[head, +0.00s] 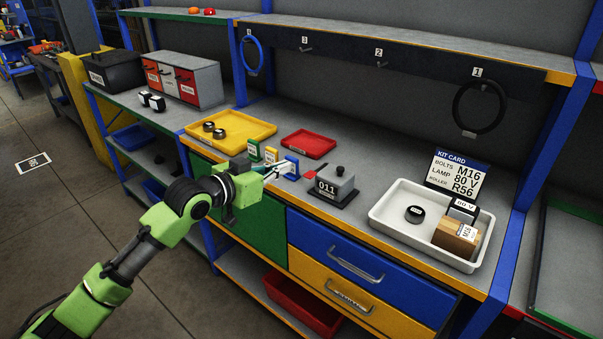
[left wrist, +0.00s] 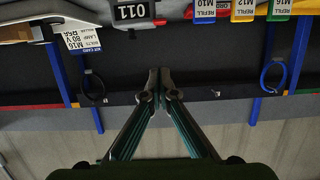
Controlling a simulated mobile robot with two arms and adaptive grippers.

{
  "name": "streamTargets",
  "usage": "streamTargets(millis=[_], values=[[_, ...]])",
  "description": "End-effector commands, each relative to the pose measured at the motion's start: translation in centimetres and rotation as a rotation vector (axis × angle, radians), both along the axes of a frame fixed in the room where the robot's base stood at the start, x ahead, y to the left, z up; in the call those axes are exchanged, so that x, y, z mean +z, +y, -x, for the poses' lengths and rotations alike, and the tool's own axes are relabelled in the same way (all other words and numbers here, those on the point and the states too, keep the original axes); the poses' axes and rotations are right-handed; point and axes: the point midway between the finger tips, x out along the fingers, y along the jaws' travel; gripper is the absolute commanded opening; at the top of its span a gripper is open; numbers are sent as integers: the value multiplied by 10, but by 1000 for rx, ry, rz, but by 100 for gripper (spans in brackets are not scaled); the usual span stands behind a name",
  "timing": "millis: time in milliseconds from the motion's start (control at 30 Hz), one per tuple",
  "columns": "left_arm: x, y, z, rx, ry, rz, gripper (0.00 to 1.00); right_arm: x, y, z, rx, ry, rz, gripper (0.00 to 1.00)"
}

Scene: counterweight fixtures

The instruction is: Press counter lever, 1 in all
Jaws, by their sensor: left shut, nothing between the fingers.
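The counter (head: 334,187) is a grey box with a dark knob on top, a dark base and a display reading 011. A red lever (head: 317,172) sticks out from its left side. In the left wrist view the counter (left wrist: 131,12) appears upside down at the top edge, with a bit of the red lever (left wrist: 160,22) beside it. My left gripper (head: 287,169) is left of the lever, in front of the refill cards, and apart from the lever as far as I can see. Its fingertips (left wrist: 159,72) are together and empty. My right gripper is not in view.
Green (head: 254,150), yellow (head: 271,154) and blue (head: 292,164) refill cards stand close by my left gripper. A white tray (head: 385,222) with boxes and a puck is right of the counter. A red tray (head: 308,143) and yellow tray (head: 258,131) lie behind.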

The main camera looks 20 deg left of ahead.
Motion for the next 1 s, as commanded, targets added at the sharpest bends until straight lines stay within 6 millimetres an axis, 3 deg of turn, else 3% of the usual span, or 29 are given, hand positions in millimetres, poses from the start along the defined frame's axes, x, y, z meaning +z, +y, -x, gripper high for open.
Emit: streamTargets(millis=[267,800,1000], values=[[-2,-3,-10,2,2,4,0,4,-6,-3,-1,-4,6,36],[-26,-34,-94,3,4,1,0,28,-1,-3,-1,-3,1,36],[-56,-33,-92,2,3,0,0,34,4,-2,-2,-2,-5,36]])
